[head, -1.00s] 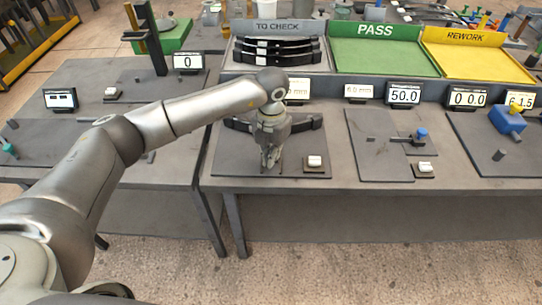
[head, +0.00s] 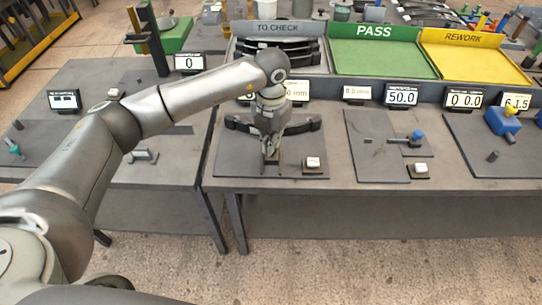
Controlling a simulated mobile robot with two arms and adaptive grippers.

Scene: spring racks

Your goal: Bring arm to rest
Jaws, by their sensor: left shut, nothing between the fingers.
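My left arm reaches in from the left, and its gripper (head: 270,156) points down over a dark plate (head: 232,160) on the front edge of the middle bench. The gripper is shut and empty. A dark curved leaf spring (head: 302,127) lies behind the gripper on that plate, partly hidden by it. A small white button block (head: 313,163) stands to the right of the gripper. My right gripper is not in view.
Behind stand the TO CHECK tray (head: 278,27) holding dark springs, the green PASS tray (head: 380,55) and the yellow REWORK tray (head: 475,62). A display reading 50.0 (head: 401,95) and a blue-knobbed fixture (head: 417,136) are to the right.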

